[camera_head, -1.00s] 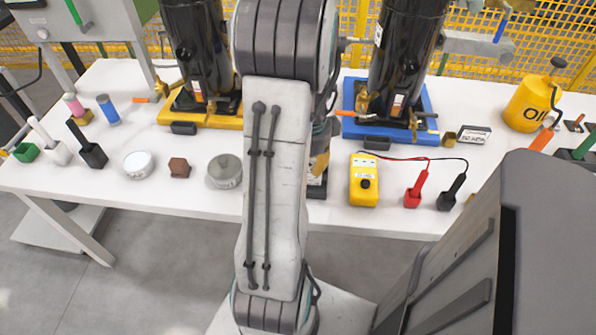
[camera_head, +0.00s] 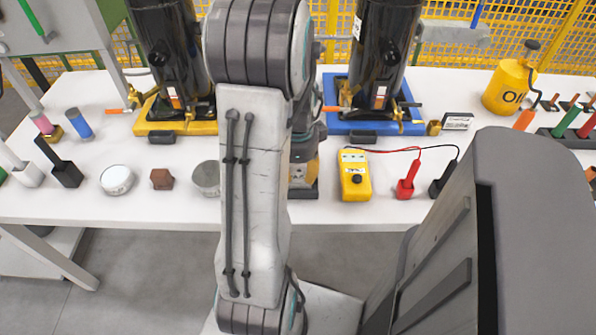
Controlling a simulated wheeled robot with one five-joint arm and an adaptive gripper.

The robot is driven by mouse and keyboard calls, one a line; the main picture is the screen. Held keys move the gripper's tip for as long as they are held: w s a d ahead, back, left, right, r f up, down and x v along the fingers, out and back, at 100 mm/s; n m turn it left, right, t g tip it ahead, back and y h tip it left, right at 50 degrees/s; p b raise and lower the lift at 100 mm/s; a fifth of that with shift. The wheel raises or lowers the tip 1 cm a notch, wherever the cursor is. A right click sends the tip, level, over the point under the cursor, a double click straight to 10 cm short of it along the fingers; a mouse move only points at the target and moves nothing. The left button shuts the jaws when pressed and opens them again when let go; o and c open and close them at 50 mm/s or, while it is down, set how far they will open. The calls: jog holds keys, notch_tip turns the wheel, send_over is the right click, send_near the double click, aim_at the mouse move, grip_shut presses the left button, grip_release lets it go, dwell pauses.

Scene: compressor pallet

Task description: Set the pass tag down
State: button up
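I cannot make out the pass tag in this view. My gripper is hidden behind my own arm, which fills the middle of the picture, so its fingers and anything in them do not show. Just right of my arm, a partly hidden yellowish item with a dark base (camera_head: 303,180) shows at the table's front; I cannot tell what it is. The white table (camera_head: 190,213) runs across the picture behind my arm.
A yellow meter (camera_head: 354,176) with red and black probes stands right of my arm. Left are a grey round tin (camera_head: 206,178), a brown block (camera_head: 162,179) and a white dish (camera_head: 117,180). Black cylinders on a yellow base (camera_head: 175,127) and a blue base (camera_head: 362,125) stand behind. An oil can (camera_head: 508,90) is far right.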

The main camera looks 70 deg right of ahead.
jog(key=shift+o, duration=0.5)
jog(key=shift+r, duration=0.25)
notch_tip(320, 180, up, 12)
jog(key=p, duration=0.2)
jog(key=shift+a, duration=0.2)
jog(key=w+a+r+n+t, duration=0.1)
jog(key=w+a+r+n, duration=0.1)
jog(key=w+a+n, duration=1.25)
jog(key=s+a+n+t, duration=0.1)
jog(key=a+n+t, duration=0.1)
jog(key=a+n, duration=1.5)
jog(key=shift+s+a+f+n, duration=0.2)
jog(key=shift+a+n, duration=0.2)
jog(key=shift+n, duration=0.15)
